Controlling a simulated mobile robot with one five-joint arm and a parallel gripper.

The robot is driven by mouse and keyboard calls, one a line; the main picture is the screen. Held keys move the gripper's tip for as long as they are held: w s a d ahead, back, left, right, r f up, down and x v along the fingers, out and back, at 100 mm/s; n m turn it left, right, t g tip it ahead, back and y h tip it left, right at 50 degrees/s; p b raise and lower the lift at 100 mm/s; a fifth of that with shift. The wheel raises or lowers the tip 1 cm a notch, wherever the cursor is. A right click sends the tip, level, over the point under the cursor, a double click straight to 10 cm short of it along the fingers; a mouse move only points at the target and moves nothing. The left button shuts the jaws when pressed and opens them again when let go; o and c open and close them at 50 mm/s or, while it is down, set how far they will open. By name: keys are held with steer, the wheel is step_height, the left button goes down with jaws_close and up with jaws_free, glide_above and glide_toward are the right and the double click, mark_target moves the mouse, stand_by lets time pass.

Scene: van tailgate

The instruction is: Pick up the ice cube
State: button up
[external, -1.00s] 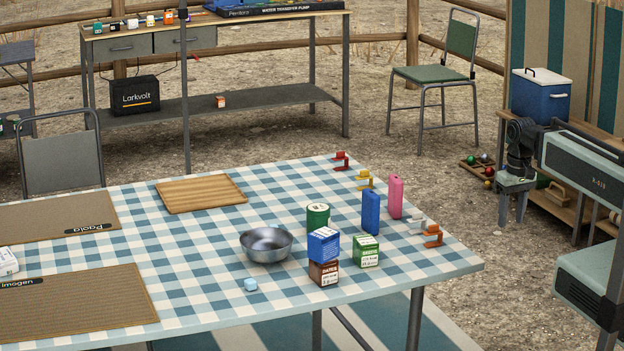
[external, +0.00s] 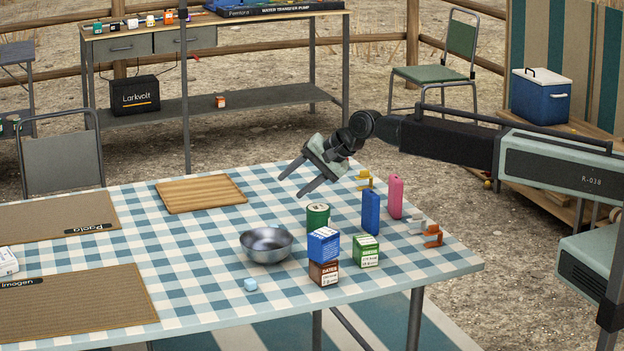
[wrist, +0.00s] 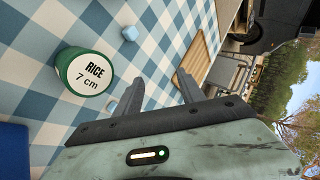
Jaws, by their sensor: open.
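The ice cube (external: 250,284), small and pale blue, sits on the checked tablecloth near the table's front edge, in front of the metal bowl (external: 266,246). I cannot tell which, if either, is the ice cube by the bowl. My gripper (external: 290,187) is open and empty, in the air above the back of the table, well behind the ice cube. Its fingers (wrist: 158,92) also show in the wrist view.
The green tin (external: 318,215), a blue box (external: 323,244) on a brown box (external: 323,272), a green box (external: 366,251), a blue block (external: 371,212) and a pink block (external: 395,197) stand right of the bowl. A wooden board (external: 200,193) lies left. Cloth left of the ice cube is clear.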

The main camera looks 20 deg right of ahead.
steer(key=s+a+m+g+h+p, duration=0.2)
steer(key=s+a+m+g+p, duration=0.25)
steer(key=s+a, duration=0.9)
steer(key=m+g+h+p, duration=0.1)
steer(key=m+g+h, duration=0.15)
steer(key=m, duration=0.25)
glide_toward(250, 280)
steer(key=shift+w+a+f+h, duration=0.2)
steer(key=shift+a+f+h, duration=0.1)
steer(key=shift+a, duration=0.25)
steer(key=f+b, duration=0.8)
steer(key=shift+s+a+f, duration=0.15)
steer(key=shift+s+a, duration=0.2)
steer(key=shift+s, duration=0.05)
steer(key=shift+r, duration=0.2)
jaws_close()
